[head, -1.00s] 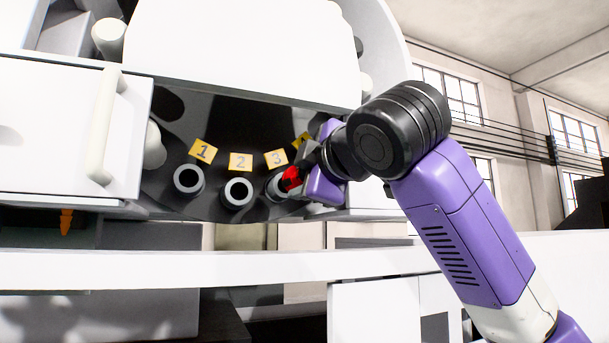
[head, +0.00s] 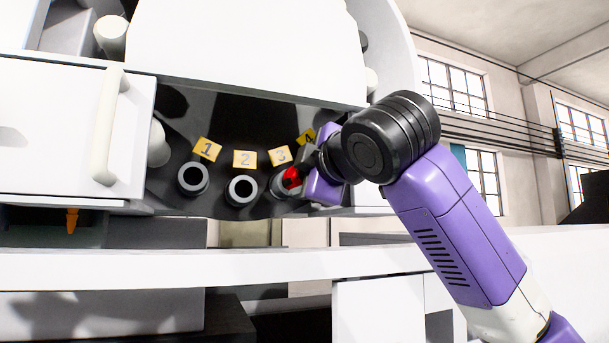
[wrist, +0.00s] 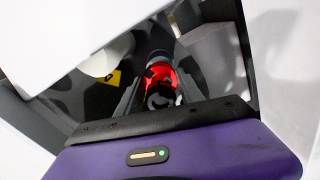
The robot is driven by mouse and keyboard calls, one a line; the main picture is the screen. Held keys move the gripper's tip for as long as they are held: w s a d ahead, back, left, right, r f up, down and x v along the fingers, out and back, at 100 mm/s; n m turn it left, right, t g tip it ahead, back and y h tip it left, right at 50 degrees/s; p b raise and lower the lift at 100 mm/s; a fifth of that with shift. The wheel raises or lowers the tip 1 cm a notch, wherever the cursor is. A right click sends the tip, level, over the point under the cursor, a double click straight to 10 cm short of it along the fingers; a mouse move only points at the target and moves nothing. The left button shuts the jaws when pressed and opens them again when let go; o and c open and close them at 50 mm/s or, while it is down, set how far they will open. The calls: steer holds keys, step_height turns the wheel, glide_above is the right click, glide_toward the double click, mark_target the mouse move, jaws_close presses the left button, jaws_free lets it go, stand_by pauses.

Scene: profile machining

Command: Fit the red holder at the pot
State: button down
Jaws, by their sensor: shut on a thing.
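The red holder (head: 291,178) is between the fingers of my gripper (head: 300,168), which is shut on it. In the wrist view the red holder (wrist: 162,78) sits between the two dark fingers (wrist: 160,90). In the head view it overlaps the right side of the grey pot at label 3 (head: 279,188); I cannot tell whether they touch. The open round pots at label 1 (head: 193,179) and label 2 (head: 241,191) stand to the left. The place below label 4 (head: 306,137) is hidden by my gripper.
The pots sit on a dark curved panel (head: 225,115) under a large white cover (head: 245,45). A white door with a handle (head: 105,125) is at the left. A white rail (head: 200,268) runs across in front and below.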

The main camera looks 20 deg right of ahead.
steer(key=shift+w+p, duration=0.7)
steer(key=shift+w, duration=0.7)
steer(key=c, duration=0.7)
jaws_free()
steer(key=shift+o, duration=0.2)
steer(key=s+b, duration=0.2)
steer(key=s, duration=0.5)
steer(key=shift+s+b, duration=0.4)
